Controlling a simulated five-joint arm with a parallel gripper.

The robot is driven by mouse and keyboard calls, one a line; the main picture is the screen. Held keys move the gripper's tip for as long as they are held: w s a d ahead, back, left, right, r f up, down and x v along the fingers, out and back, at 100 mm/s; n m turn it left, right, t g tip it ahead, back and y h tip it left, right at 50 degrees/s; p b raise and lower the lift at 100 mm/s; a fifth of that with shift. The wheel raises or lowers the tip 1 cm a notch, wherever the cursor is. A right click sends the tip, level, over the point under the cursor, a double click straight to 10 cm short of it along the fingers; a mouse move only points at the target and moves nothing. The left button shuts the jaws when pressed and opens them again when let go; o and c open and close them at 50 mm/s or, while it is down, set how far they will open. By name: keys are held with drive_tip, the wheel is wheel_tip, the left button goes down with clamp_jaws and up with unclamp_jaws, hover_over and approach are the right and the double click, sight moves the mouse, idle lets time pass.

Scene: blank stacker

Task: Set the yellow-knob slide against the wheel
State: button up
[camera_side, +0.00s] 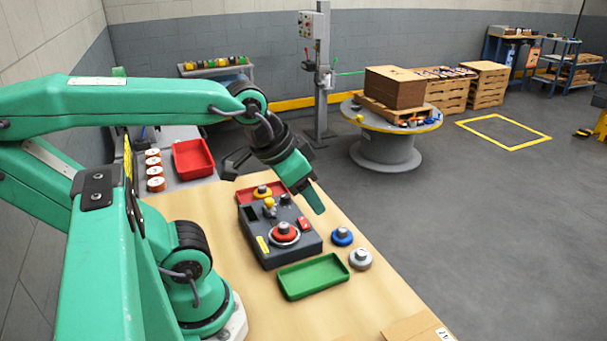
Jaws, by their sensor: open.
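A dark grey box (310,243) stands on the wooden table. A small yellow knob (270,204) sits on its top toward the back, apparently the slide's knob. A red wheel-like disc (285,234) with a grey ring and a metal hub sits on the front part of the box top. The yellow knob is apart from this disc, with a gap between them. My gripper (272,187) is open above the back of the box, its fingers spread and pointing down. It does not visibly hold anything. The slide's track is too small to make out.
An empty green tray (313,277) lies in front. A blue disc (342,236) and a grey disc (360,259) lie right of it. A cardboard piece (415,328) lies at the front edge.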

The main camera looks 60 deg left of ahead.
drive_tip(key=shift+a, duration=0.1)
drive_tip(key=n+g, duration=0.6)
drive_tip(key=n, duration=2.1)
hover_over(269, 200)
wheel_tip(269, 200, down, 9)
drive_tip(key=shift+f, duration=0.15)
drive_tip(key=shift+f, duration=3.85)
